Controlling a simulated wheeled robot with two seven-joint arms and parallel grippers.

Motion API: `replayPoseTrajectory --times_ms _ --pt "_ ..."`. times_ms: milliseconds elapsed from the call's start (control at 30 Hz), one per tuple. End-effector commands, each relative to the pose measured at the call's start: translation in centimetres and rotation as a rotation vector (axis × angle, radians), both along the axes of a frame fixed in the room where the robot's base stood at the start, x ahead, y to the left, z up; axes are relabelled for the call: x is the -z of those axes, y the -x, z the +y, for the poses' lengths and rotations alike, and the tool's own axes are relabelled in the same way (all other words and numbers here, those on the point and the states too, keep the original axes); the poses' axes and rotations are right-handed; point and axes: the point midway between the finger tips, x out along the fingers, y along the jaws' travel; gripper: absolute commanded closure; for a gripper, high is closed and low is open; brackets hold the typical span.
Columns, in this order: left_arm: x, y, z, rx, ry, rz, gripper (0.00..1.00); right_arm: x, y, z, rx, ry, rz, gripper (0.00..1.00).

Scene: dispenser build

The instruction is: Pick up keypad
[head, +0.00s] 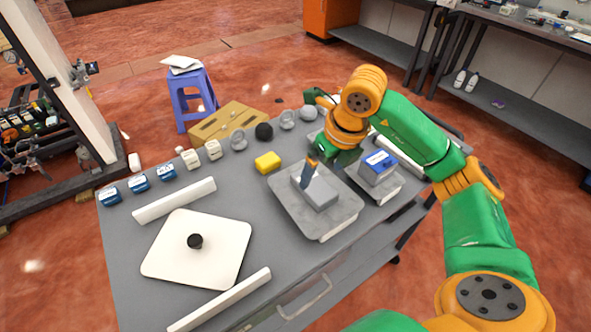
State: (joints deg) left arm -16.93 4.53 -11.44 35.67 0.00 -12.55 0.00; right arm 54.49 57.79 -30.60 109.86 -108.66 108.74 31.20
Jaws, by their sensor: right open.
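No item on the grey table (262,200) shows clearly enough to be told as the keypad. Small candidates are the pale blocks (213,149) at the back left and the blue box (378,165) on the right-hand tray (384,189). My right gripper (335,160) is open, pointing down over the far right part of the table, just left of the blue box. Its fingertips are partly hidden by its own green hand, and I see nothing held. My left gripper is not in view.
A grey tray (329,225) holds a grey box with an upright tool. A yellow block (267,162), black ball (264,131) and several blue-and-white boxes (138,183) stand behind. A white plate with a black knob (195,241) lies between white bars (175,200).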

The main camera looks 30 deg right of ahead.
Motion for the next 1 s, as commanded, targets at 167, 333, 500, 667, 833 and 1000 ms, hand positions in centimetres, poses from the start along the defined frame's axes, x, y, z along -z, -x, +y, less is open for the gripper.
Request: replayPoseTrajectory --times_ms 167,333,500,667,833,1000 --pt "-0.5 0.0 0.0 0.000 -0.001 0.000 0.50 1.3 -0.4 -0.1 0.004 0.005 0.007 0.00" --pt "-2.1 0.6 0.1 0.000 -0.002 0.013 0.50 3.6 -2.3 0.2 0.003 0.002 0.009 0.00" --pt "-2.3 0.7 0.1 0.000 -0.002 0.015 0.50 6.3 -3.1 0.2 0.002 0.004 0.005 0.00" --pt "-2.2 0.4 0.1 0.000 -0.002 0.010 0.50 6.5 -3.2 0.2 0.001 0.005 0.002 0.00" --pt "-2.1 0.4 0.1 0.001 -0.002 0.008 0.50 6.6 -3.1 0.2 0.001 0.004 0.002 0.00" --pt "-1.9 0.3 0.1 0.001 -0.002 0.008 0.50 6.8 -3.1 0.2 0.001 0.004 0.002 0.00"
